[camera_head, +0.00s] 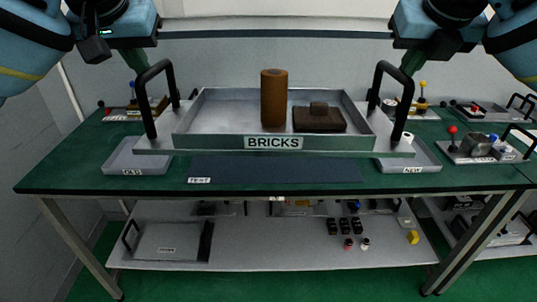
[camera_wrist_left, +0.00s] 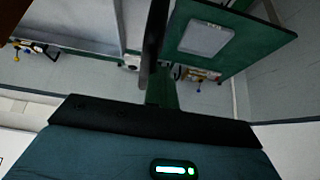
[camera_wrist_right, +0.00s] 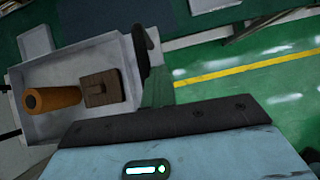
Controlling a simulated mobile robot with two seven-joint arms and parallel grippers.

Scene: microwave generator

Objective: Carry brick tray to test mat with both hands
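The grey brick tray (camera_head: 160,146), labelled BRICKS, is level above the green table, with a brown cylinder (camera_head: 274,98) and a dark brown block (camera_head: 319,119) in it. My left gripper (camera_head: 137,64) is shut on the tray's left black handle (camera_head: 149,100). My right gripper (camera_head: 411,64) is shut on its right black handle (camera_head: 403,108). The handles also show in the left wrist view (camera_wrist_left: 154,42) and right wrist view (camera_wrist_right: 140,48). The dark test mat (camera_head: 277,171), labelled TEST, lies at the table's front middle; the tray hides its back part.
A grey OLD bin (camera_head: 137,158) is left of the mat and a NEW bin (camera_head: 411,160) is right of it. Small trays with tools (camera_head: 483,150) stand on the right bench. A lower shelf (camera_head: 270,240) holds several small parts. A wall (camera_head: 250,60) is behind.

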